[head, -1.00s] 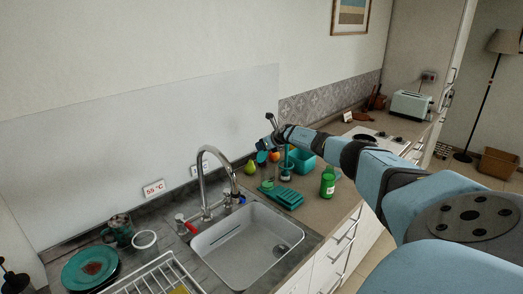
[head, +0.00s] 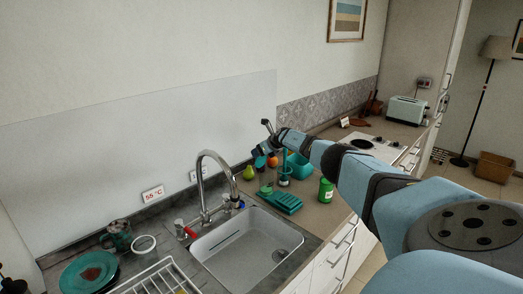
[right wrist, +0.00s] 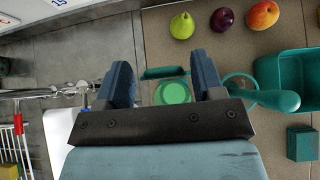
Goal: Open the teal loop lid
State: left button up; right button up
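A round green piece (right wrist: 175,93) lies below and between my right fingers in the right wrist view. A flat teal piece (right wrist: 165,72) shows just beyond it. In the head view the round green piece (head: 266,189) stands on the counter behind the sink's right end. My left gripper is not in view.
A pear (right wrist: 182,25), a plum (right wrist: 222,19) and a peach (right wrist: 262,14) lie behind. A green can (head: 326,190) and slotted teal rack (head: 283,202) stand nearby.

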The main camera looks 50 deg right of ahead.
jog(key=shift+w+d, duration=0.1)
jog(key=shift+d, duration=0.1)
jog(key=p+v, duration=0.2)
jog(key=v, duration=1.1)
jog(key=shift+s+a+r, duration=0.15)
jog(key=shift+s+r, duration=0.05)
jog(key=shift+s, duration=0.1)
